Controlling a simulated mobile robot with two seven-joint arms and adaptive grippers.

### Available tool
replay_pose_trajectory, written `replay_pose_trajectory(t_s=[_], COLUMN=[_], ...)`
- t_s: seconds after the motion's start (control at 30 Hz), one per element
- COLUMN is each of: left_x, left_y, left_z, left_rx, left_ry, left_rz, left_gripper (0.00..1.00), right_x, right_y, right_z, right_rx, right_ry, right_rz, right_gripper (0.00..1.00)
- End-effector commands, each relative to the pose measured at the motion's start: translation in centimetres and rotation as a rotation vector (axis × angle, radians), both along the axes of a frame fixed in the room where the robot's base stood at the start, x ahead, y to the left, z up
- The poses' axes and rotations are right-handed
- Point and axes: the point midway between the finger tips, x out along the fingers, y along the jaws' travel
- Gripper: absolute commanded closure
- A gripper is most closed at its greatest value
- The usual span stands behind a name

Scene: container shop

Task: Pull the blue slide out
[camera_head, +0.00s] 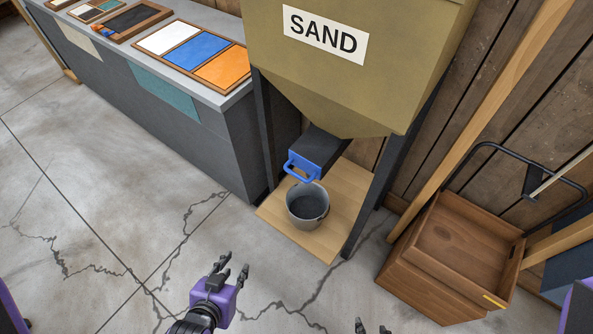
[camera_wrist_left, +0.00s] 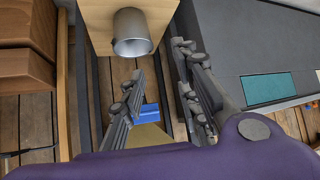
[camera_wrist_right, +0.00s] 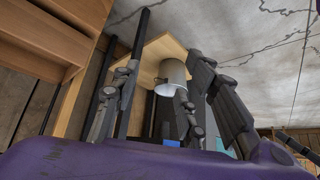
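The blue slide (camera_head: 303,166) is a blue handle piece at the front of the dark chute below the sand hopper (camera_head: 350,90). Part of it shows between my left fingers in the left wrist view (camera_wrist_left: 150,111). My left gripper (camera_head: 234,266) is open and empty above the floor, in front and to the left of the slide, well apart from it. My right gripper (camera_head: 372,328) shows only its fingertips at the bottom edge of the head view. Its fingers stand apart and empty in the right wrist view (camera_wrist_right: 160,85).
A grey bucket (camera_head: 307,203) stands on a wooden board (camera_head: 330,240) under the slide. Dark hopper legs (camera_head: 374,195) flank it. A grey counter (camera_head: 170,120) is at left, a wooden crate (camera_head: 450,255) at right. The cracked floor in front is clear.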

Motion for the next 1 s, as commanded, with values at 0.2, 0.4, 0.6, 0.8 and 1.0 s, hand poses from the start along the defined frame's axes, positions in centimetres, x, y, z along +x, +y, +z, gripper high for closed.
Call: replay_pose_trajectory(t_s=[0.2, 0.4, 0.6, 0.8, 1.0], left_x=[10.3, 18.8, 21.7, 21.6, 22.0], left_y=[-4.8, -9.4, -11.7, -12.0, -12.3], left_z=[-3.6, -0.4, 2.7, 3.8, 3.8], left_rx=[0.143, 0.451, 0.798, 1.055, 1.164], left_ry=[-0.223, -0.568, -0.829, -0.946, -0.98], left_rz=[-0.344, -0.692, -0.914, -1.018, -1.057], left_gripper=[0.71, 0.71, 0.71, 0.71, 0.71], right_x=[-2.9, -1.7, -0.2, 0.4, 0.4], right_y=[-0.1, -0.4, -0.8, -0.9, -0.9], right_z=[-8.0, -11.0, -11.1, -10.2, -10.2], right_rx=[-0.007, -0.02, -0.032, -0.038, -0.039], right_ry=[0.069, 0.046, 0.013, -0.002, -0.001], right_rz=[0.002, 0.004, 0.008, 0.011, 0.012], right_gripper=[0.6, 0.6, 0.6, 0.6, 0.6])
